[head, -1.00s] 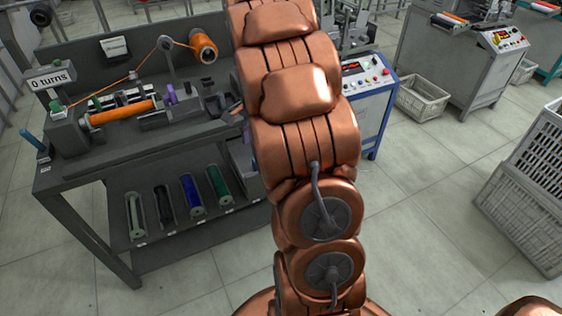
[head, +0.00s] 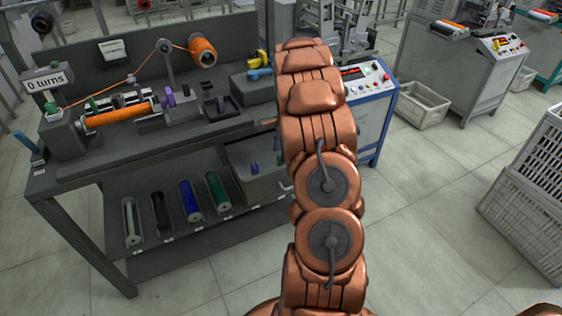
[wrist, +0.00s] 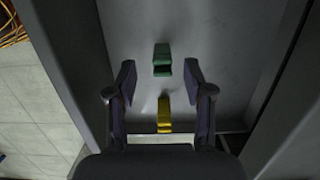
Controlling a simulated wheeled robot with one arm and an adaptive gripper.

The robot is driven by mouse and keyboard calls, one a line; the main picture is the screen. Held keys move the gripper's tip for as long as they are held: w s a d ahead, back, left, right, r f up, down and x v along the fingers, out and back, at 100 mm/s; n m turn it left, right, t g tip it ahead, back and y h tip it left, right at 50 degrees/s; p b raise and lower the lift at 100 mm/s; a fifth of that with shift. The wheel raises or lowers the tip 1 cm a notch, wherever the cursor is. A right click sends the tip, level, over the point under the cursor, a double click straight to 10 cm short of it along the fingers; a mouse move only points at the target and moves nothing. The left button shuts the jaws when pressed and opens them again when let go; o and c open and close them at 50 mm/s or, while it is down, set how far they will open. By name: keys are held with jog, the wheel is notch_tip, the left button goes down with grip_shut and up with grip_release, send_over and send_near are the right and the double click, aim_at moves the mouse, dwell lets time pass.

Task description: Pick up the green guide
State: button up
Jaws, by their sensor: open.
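The green guide (wrist: 162,59) shows in the wrist view as a small green block on a grey surface between dark walls. It lies ahead of my gripper (wrist: 161,80), in line with the gap between the fingers. My gripper is open, with a finger on each side and nothing held. A yellow piece (wrist: 164,114) lies nearer, between the fingers in the picture. In the head view my arm hides the gripper. A small green part (head: 90,103) also shows near the orange bobbin on the winder; I cannot tell whether it is another guide.
The dark workbench (head: 200,147) carries the winder with an orange bobbin (head: 120,113). An open drawer (head: 262,185) with a blue piece is below the top, beside my arm. Several bobbins lie on the lower shelf. Dark side walls (wrist: 62,60) flank the gripper.

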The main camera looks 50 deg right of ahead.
aim_at(281, 155)
jog(key=f, duration=0.5)
jog(key=shift+w+a+p, duration=0.2)
jog(key=shift+a+p, duration=0.1)
grip_shut()
